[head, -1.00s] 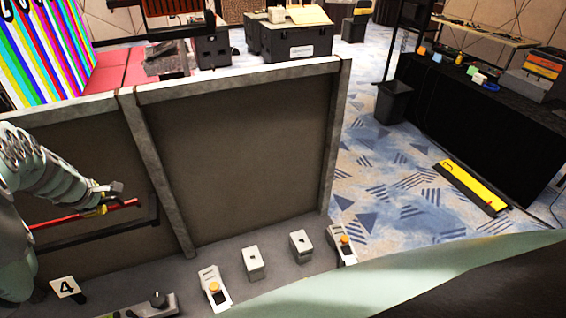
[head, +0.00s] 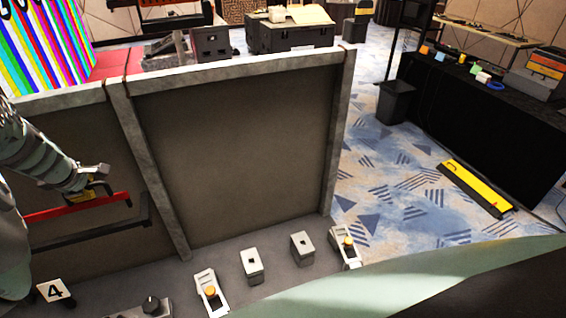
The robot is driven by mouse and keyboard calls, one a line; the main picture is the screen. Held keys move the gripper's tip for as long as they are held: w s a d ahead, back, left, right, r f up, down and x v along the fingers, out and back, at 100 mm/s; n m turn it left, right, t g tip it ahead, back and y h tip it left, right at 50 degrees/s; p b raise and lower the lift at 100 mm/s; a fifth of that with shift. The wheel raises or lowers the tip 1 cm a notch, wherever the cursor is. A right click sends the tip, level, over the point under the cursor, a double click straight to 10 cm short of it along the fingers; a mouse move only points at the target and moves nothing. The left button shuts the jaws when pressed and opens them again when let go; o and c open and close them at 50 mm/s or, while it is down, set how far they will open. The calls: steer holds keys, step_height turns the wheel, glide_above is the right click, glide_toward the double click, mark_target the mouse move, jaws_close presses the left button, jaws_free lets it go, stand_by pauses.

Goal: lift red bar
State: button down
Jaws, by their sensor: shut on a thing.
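The red bar (head: 60,211) shows at the left in the head view, in front of the dark panel and above a black rail (head: 95,235). A gap shows between the bar and the rail. My gripper (head: 90,194) is shut on the bar near its right part. The bar's right end sticks out past my gripper, and its left end runs behind my arm or out of view. The fingertips are small and partly hidden.
A grey-framed panel (head: 235,155) stands behind the bar. Patterned carpet and a black-draped table (head: 490,120) lie to the right.

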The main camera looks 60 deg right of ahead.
steer(key=shift+w+d+r, duration=0.15)
steer(key=shift+r, duration=0.1)
steer(key=c, duration=1.3)
jaws_free()
steer(key=o, duration=0.3)
steer(key=shift+f, duration=0.1)
